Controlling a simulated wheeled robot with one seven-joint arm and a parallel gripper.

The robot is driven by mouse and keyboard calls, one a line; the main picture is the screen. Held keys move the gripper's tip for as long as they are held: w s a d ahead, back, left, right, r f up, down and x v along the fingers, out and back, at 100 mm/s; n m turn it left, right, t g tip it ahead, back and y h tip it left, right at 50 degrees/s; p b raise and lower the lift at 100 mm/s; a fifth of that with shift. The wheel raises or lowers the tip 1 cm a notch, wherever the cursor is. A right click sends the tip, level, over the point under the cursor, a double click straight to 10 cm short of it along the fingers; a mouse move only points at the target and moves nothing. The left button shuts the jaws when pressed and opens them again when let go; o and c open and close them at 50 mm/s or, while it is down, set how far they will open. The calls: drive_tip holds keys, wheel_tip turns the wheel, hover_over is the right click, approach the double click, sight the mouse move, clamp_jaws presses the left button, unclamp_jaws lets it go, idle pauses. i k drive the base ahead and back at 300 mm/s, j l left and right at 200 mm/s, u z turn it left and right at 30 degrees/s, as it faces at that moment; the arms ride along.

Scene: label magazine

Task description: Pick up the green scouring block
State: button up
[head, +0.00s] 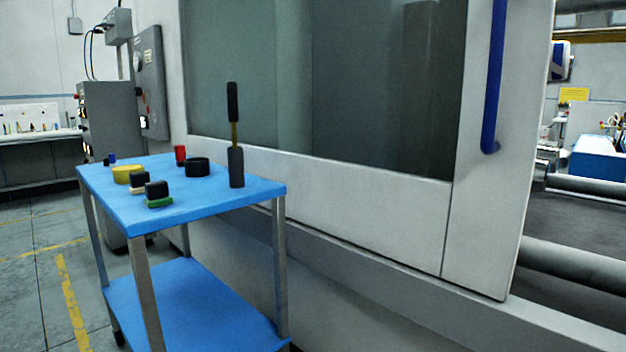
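The green scouring block (160,202) lies on the blue top of the cart (215,198), close to the near edge. It shows as a low green slab, with a black block (156,188) on or right behind it; I cannot tell whether the two are one piece. A similar black piece with a pale base (138,182) stands just behind it. My gripper is not in the head view.
A yellow ring (122,174), a black ring (197,167), a red piece (180,154) and a tall dark upright tool (235,165) also stand on the cart. A large machine (370,212) with a blue handle (493,80) rises behind. Floor (30,285) at left is clear.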

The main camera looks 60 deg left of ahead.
sight(158, 194)
drive_tip(key=u, duration=2.85)
